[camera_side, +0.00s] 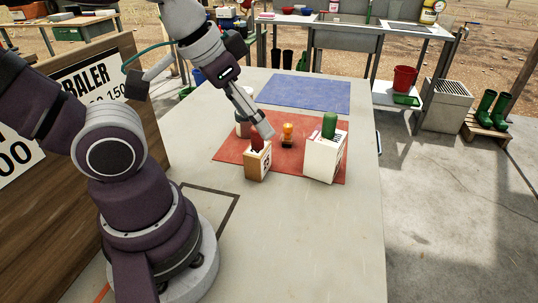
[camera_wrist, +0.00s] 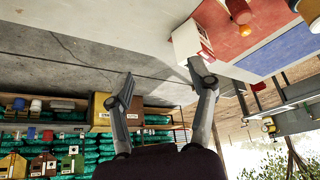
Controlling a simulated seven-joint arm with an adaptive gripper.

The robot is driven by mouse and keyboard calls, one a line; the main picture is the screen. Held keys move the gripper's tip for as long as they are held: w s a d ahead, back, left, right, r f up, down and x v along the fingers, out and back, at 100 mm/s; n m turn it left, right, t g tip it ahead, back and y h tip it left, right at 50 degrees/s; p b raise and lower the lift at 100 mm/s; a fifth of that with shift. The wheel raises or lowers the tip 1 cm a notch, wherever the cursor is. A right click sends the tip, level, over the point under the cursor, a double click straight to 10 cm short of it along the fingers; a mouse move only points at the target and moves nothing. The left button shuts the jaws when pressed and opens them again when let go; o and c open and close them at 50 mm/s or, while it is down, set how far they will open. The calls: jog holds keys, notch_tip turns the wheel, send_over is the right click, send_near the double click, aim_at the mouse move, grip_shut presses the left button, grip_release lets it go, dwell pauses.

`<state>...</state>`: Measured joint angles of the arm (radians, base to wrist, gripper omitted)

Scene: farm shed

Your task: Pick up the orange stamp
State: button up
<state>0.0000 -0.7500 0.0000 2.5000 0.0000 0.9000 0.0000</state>
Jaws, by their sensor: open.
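The orange stamp (camera_side: 287,133) stands upright on the red mat (camera_side: 225,153) in the side view, between a wooden box and a white box. Its base is dark. A small orange shape, probably the same stamp, shows near the top right in the wrist view (camera_wrist: 245,30). My gripper (camera_side: 266,132) is above the mat, just left of the stamp in the side view, tilted down. In the wrist view my gripper (camera_wrist: 162,80) has its two fingers wide apart with nothing between them. The stamp lies outside the gap.
The wooden box (camera_side: 256,166) with a red top piece stands in front of the stamp, to the left. The white box (camera_side: 321,160) with a green object (camera_side: 329,125) stands to its right. A dark jar (camera_side: 243,129) is behind my gripper. The blue mat (camera_side: 310,95) is clear.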

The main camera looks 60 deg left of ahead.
jog(key=n+g, duration=0.1)
jog(key=n, duration=0.1)
send_near(287, 126)
jog(key=shift+y, duration=0.3)
jog(key=x, duration=1)
jog(key=shift+w+d+f, duration=0.2)
jog(key=shift+f, duration=0.15)
grip_shut()
